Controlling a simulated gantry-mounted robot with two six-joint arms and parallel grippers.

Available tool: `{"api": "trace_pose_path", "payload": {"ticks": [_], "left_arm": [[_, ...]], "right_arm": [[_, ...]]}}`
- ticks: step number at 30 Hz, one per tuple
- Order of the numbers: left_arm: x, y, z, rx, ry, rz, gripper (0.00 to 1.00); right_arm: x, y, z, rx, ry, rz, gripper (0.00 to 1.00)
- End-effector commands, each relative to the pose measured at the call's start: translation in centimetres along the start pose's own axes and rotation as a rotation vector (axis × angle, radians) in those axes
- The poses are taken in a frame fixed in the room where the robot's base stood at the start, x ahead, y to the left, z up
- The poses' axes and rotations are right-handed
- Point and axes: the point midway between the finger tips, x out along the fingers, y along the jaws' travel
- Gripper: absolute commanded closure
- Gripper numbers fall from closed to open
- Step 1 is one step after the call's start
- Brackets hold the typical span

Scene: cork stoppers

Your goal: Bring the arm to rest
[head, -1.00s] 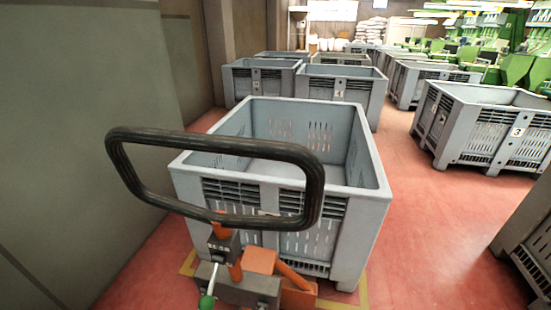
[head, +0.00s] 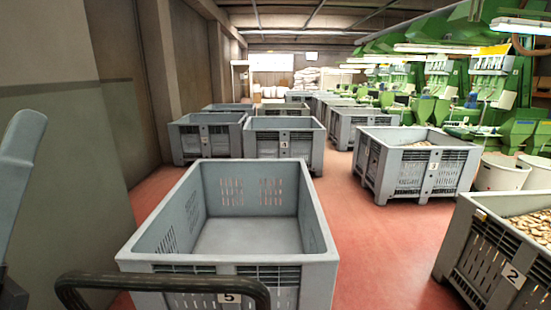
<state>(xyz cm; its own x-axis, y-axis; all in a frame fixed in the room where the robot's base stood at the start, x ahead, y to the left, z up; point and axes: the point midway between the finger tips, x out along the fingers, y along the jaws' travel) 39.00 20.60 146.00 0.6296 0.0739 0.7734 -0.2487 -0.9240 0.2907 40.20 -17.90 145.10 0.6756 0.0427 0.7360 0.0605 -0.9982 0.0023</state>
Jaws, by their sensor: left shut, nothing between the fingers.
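A grey part of my left arm (head: 20,150) shows at the left edge of the head view, with a dark part below it in the corner. My left gripper is shut and empty. It is cut off by the edge, so its fingertips are hard to make out. It is apart from the bins. My right gripper is not in view.
An empty grey bin marked 5 (head: 315,262) stands ahead, behind a black handle (head: 160,283). Bin 2 (head: 470,245) and bin 3 (head: 415,177) hold cork pieces at right. Red floor (head: 370,235) is clear between them. A wall (head: 60,180) runs along the left.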

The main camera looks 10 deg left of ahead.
Motion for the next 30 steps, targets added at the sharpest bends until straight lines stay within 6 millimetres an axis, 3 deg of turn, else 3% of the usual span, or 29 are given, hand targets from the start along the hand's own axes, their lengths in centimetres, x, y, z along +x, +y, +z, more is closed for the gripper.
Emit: {"api": "trace_pose_path", "payload": {"ticks": [5, 7, 14, 24, 30], "left_arm": [[-0.3, 2.0, 2.6, 0.304, -0.088, 0.106, 1.00], [2.7, 3.0, 0.3, 0.348, -0.083, 0.106, 1.00], [10.1, 5.8, -5.1, 0.345, -0.084, 0.104, 1.00], [23.2, 10.7, -14.6, 0.344, -0.084, 0.103, 1.00], [28.4, 12.7, -18.4, 0.344, -0.085, 0.102, 1.00]], "right_arm": [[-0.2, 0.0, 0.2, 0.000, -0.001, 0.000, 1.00], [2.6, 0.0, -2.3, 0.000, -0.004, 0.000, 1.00], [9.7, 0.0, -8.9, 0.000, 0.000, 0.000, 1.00], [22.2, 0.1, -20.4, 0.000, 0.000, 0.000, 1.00], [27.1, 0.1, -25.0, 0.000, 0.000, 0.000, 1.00]]}}
